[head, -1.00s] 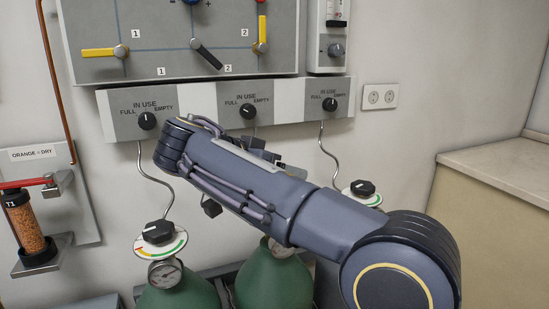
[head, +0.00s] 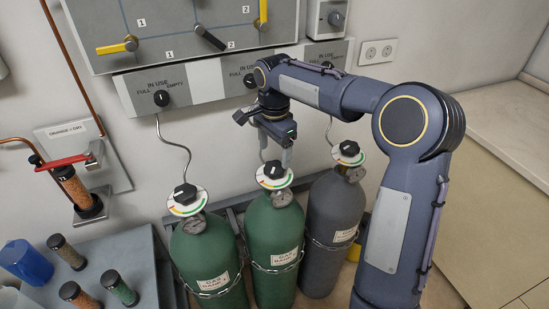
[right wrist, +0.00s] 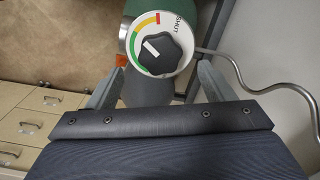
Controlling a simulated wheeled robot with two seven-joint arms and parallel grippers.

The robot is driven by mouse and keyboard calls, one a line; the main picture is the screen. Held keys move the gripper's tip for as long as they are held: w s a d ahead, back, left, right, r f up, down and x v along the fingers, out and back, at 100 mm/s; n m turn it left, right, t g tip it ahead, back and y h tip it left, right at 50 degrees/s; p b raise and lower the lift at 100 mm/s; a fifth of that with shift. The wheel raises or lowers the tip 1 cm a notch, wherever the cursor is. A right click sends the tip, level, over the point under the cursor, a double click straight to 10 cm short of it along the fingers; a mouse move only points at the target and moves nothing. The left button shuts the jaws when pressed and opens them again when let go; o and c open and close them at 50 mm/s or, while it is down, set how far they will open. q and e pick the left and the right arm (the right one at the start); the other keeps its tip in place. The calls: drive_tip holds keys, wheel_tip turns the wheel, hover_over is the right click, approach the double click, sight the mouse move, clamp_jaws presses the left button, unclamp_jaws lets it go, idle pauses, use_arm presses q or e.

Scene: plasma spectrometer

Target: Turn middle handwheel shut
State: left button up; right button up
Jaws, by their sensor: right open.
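The middle handwheel (head: 273,170) is a black lobed knob on a white dial with a coloured arc, on top of the middle green cylinder (head: 273,235). In the right wrist view the handwheel (right wrist: 158,46) shows a white mark pointing up-left, toward the green-yellow part of the arc. The word SHUT stands beside the red end. My right gripper (head: 277,157) is open, pointing down just above the middle handwheel. In the right wrist view its two fingers (right wrist: 161,68) stand apart on either side of the dial's lower part, with nothing held. My left gripper is out of view.
The left handwheel (head: 184,194) and right handwheel (head: 348,150) flank the middle one closely. Thin pipes rise behind to a panel of gauge knobs (head: 161,98). A grey tray (head: 135,250) with several small tubes stands lower left. A counter (head: 500,150) is at right.

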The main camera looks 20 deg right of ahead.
sight(275, 166)
wheel_tip(275, 166, down, 5)
drive_tip(key=shift+r, duration=0.1)
idle(0.3)
drive_tip(key=c, duration=1)
drive_tip(key=shift+o, duration=0.2)
drive_tip(key=shift+m, duration=0.3)
drive_tip(key=m, duration=0.3)
drive_tip(key=shift+m, duration=2)
